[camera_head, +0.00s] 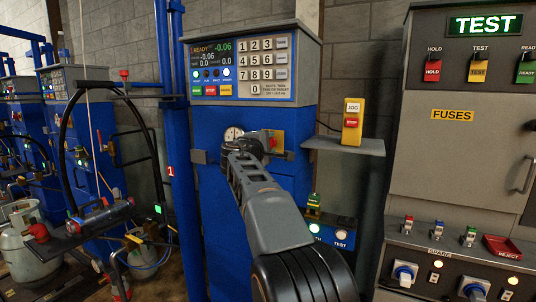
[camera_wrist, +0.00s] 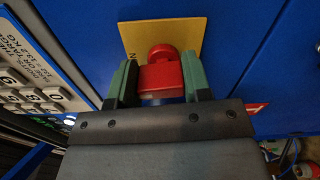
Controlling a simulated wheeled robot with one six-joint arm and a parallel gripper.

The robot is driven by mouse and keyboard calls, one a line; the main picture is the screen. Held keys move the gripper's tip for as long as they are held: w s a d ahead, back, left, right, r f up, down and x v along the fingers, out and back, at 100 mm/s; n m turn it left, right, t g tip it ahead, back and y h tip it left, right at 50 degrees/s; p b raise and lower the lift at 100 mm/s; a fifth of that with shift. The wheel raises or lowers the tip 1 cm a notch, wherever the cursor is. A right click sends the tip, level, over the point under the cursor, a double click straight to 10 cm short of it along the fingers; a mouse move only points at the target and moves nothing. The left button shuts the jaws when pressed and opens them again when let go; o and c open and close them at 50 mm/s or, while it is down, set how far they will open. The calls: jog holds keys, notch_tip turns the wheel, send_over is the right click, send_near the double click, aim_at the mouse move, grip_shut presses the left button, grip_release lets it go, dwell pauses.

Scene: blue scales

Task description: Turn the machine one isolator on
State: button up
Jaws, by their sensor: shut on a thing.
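The isolator is a red knob (camera_wrist: 162,74) on a yellow plate (camera_wrist: 186,32) fixed to a blue panel in the wrist view. My gripper (camera_wrist: 160,84) is shut on the knob, with one dark green finger on each side. In the head view, my gripper (camera_head: 262,144) reaches the front of the blue machine (camera_head: 225,121). The yellow plate (camera_head: 277,140) shows just beyond my gripper there, and the knob is mostly hidden. Lettering on the plate is largely covered, so I cannot read the switch position.
A keypad and display panel (camera_head: 242,68) sits above my gripper. A shelf (camera_head: 343,145) with a yellow JOG box (camera_head: 352,121) juts out at the right. A grey test cabinet (camera_head: 465,150) stands further right. A blue post (camera_head: 174,200) marked 1 is at the left.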

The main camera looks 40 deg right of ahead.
jog(key=shift+f+m+b, duration=0.2)
jog(key=shift+m+b, duration=0.3)
jog(key=shift+m, duration=0.1)
jog(key=shift+r, duration=0.15)
jog(key=o, duration=0.9)
jog(key=b+v, duration=0.1)
jog(key=v, duration=1.2)
jog(key=shift+s+a, duration=0.2)
jog(key=shift+a, duration=0.1)
